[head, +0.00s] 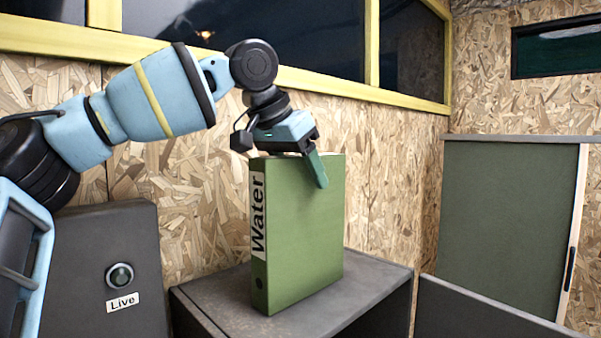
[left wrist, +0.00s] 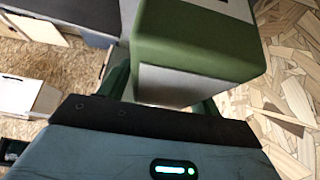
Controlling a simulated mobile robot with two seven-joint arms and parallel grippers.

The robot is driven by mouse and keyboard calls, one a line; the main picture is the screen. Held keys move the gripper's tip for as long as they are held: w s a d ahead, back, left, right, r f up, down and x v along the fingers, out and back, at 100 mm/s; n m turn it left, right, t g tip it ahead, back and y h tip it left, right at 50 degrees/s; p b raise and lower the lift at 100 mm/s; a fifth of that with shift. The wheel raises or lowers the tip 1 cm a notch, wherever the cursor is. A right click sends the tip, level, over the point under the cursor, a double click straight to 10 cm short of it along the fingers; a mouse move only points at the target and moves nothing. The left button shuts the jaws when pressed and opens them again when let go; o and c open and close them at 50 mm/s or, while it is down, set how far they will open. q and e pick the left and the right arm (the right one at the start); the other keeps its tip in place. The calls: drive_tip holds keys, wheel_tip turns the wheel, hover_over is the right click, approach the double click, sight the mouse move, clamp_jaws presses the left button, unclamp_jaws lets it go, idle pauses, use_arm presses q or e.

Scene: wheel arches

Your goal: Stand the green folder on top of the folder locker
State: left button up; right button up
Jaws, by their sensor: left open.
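The green folder (head: 305,235), with a white "Water" label on its spine, stands upright on the grey top of the folder locker (head: 374,272). My left gripper (head: 316,168) is open at the folder's top edge, pointing down. One finger shows in front of the folder's broad face; the other is hidden behind it in the head view. In the left wrist view the folder (left wrist: 190,45) lies between the two spread fingers of the gripper (left wrist: 163,95). I cannot tell whether either finger touches it. My right gripper is out of view.
A dark grey cabinet (head: 100,250) labelled "Live" stands left of the locker. A chipboard wall (head: 385,170) with yellow-framed windows rises close behind. A green board or door (head: 505,225) is at the right, with a low grey panel (head: 480,315) before it.

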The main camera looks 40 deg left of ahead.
use_arm(q)
drive_tip(key=v, duration=1.2)
drive_tip(key=shift+r, duration=0.1)
